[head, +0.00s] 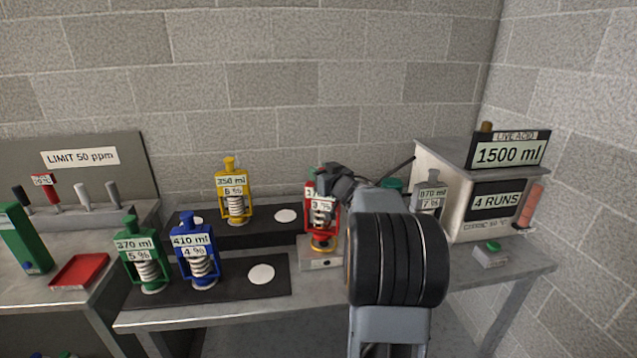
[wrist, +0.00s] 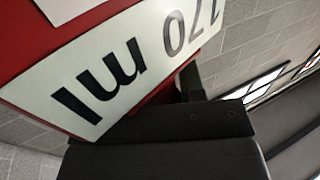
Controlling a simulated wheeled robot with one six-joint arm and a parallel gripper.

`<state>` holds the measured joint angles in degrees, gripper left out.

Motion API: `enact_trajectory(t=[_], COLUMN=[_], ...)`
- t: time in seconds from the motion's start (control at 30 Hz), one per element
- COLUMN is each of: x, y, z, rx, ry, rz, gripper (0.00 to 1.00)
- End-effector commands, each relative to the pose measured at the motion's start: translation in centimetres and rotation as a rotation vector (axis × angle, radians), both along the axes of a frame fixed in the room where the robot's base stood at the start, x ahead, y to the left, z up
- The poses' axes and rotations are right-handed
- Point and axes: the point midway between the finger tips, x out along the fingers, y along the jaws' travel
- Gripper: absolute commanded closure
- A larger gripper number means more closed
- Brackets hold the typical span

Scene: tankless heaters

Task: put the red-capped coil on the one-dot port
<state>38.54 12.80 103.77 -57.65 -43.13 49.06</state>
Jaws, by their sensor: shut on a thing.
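The red-capped coil (head: 333,222) is in a red frame with a white coil and a "%" label, upright above a small pale block (head: 318,261) with a dark mark on its front. A gold ring shows at the coil's foot; I cannot tell whether it is fully seated on the block. My gripper (head: 327,183) is shut on the coil's upper part, and my arm hides the area to its right. In the wrist view the red coil (wrist: 30,128) fills the upper left, its white label reading "170 ml", close against my dark gripper.
Green (head: 148,265), blue (head: 199,262) and yellow (head: 232,190) coils stand on dark stepped trays with bare white spots. A grey coil (head: 430,193) stands right of my arm, by the "4 RUNS" machine (head: 455,178). A green button (head: 493,246) sits at the bench's right.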

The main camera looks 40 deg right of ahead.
Motion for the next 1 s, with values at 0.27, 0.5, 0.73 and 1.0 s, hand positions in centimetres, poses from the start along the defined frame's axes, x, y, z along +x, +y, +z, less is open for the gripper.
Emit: enact_trajectory(t=[0.27, 0.5, 0.73, 1.0], x=[-0.1, -0.1, -0.1, -0.3], y=[0.0, 0.0, 0.0, 0.0], z=[-2.1, -2.4, -2.4, -2.3], rx=[-0.001, 0.001, 0.001, 0.000], ry=[-0.003, 0.002, 0.001, 0.000], rz=[-0.001, -0.001, -0.001, -0.002], gripper=[1.00, 0.59, 0.38, 0.38])
